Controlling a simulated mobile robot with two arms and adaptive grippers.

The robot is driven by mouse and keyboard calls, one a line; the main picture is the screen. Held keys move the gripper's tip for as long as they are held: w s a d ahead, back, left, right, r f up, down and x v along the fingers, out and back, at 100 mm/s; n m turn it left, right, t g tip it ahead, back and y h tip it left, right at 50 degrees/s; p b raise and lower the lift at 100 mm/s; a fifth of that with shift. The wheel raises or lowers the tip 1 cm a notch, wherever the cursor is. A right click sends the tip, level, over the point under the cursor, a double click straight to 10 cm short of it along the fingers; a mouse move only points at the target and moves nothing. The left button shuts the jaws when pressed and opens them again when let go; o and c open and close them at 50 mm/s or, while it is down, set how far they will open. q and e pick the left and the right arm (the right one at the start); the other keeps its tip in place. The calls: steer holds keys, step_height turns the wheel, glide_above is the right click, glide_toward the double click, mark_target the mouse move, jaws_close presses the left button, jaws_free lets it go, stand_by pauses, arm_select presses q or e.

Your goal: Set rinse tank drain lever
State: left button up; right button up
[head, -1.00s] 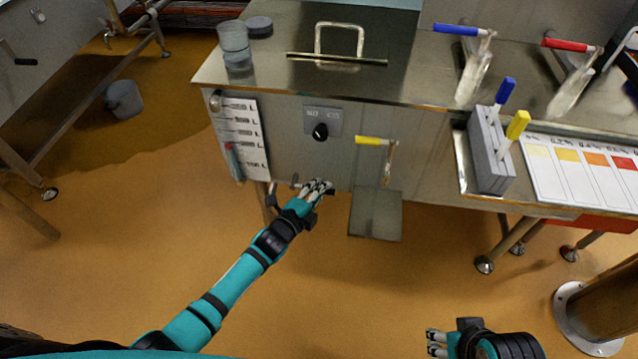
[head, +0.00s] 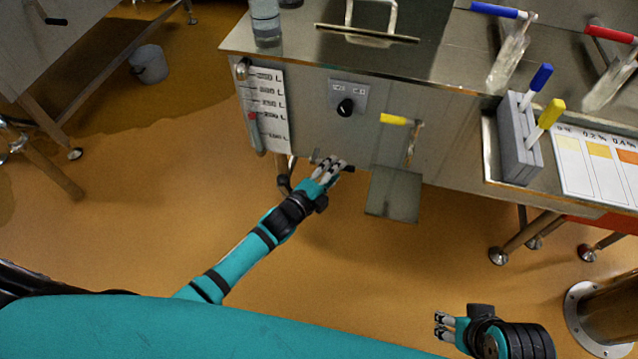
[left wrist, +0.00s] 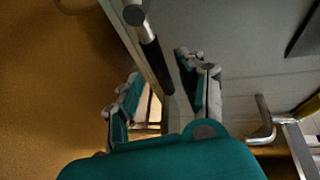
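The rinse tank (head: 300,125) is a steel cabinet with a level scale, a black knob and a yellow-handled lever (head: 394,119) on its front. Low on the tank, a short lever with a black grip (head: 347,169) shows beside my left gripper (head: 333,168). In the left wrist view the black grip (left wrist: 156,66) has a metal end and lies between the spread fingers of the left gripper (left wrist: 163,100). The fingers are apart; I see no clear contact. My right gripper (head: 441,326) is empty, fingers apart, low over the floor, away from the tank.
A grey plate (head: 392,196) projects below the yellow-handled lever. A grey holder (head: 515,145) with blue and yellow-handled tools stands on the right counter beside a colour chart (head: 600,170). A bucket (head: 149,64) stands far left. The floor (head: 370,270) before the tank is clear.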

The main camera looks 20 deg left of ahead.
arm_select(q)
steer(key=v, duration=0.9)
steer(key=shift+s, duration=0.15)
